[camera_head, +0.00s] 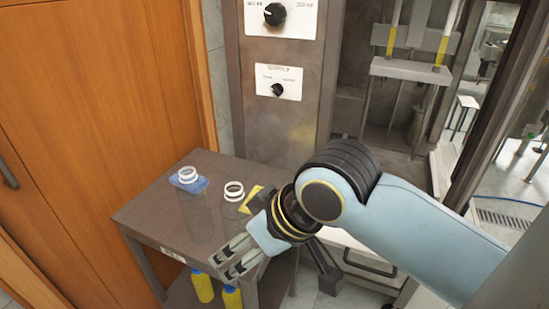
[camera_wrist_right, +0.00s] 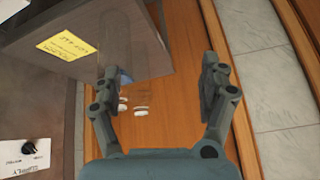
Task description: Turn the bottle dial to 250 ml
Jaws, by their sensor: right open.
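A black round dial (camera_head: 274,14) sits on a white plate at the top of the grey metal panel. The print beside it is too blurred to read surely, and its pointer setting is hard to tell. A second, smaller black knob (camera_head: 278,89) is on a white plate below it; a knob plate also shows at the lower left of the right wrist view (camera_wrist_right: 28,146). My right gripper (camera_head: 236,256) is open, low over the front of the small table, well below and apart from both dials. In the right wrist view its fingers (camera_wrist_right: 160,88) are spread with nothing gripped.
The small dark table (camera_head: 150,212) holds two clear bottles with white rims (camera_head: 187,174) (camera_head: 234,190), one on a blue cloth. Yellow bottles (camera_head: 202,286) stand beneath it. A wooden cabinet (camera_head: 90,110) stands at left. My right arm crosses the right side.

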